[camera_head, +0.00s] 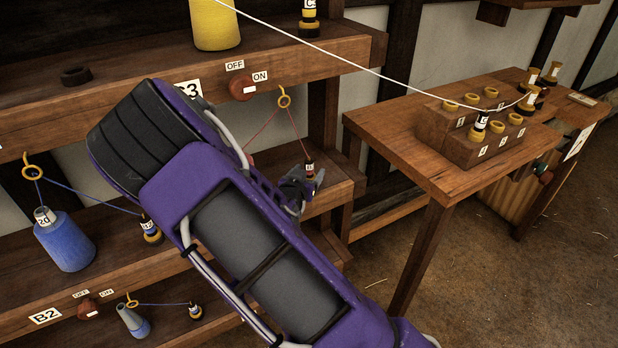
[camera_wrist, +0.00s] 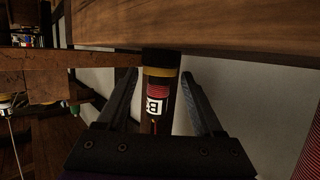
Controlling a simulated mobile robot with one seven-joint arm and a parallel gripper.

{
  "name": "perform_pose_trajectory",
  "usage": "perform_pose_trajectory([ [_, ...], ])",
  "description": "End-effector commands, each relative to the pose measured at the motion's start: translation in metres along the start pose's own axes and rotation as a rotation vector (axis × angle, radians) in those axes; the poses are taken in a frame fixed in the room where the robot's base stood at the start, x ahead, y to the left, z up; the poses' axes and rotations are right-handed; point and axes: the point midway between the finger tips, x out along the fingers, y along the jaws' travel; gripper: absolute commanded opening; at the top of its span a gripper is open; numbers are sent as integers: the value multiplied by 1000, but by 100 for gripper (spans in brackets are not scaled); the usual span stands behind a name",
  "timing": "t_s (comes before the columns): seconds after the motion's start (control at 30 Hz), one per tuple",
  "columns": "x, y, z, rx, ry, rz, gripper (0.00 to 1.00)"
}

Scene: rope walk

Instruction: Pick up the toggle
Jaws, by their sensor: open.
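A toggle (camera_wrist: 158,88), a small dark cylinder with a yellow band, a white label and red thread, sits between the two fingers of my gripper (camera_wrist: 160,85) in the wrist view. The fingers are open, with a gap on each side of it. In the head view the toggle (camera_head: 309,170) stands at the right end of the middle shelf, with a red cord running up from it to a yellow ring (camera_head: 284,97). My gripper (camera_head: 299,187) is right beside it there, and my purple arm hides part of the shelf.
The shelf board (camera_wrist: 215,30) lies close to the fingertips. A blue spool (camera_head: 63,240) and another toggle (camera_head: 151,230) stand on the shelf at left. A wooden table (camera_head: 400,140) at right bears a block (camera_head: 460,145) with yellow rings and several toggles. A white cord crosses above.

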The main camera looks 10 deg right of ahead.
Motion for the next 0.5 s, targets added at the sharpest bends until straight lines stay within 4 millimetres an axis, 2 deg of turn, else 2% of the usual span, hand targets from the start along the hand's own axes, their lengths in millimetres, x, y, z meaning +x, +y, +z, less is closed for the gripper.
perform_pose_trajectory([
  [0.03, 10, 2, 3, -1, 1, 3, 68],
  [0.2, 31, 2, 2, -1, 1, 1, 68],
  [0.5, 35, 2, 2, 0, 0, 1, 68],
])
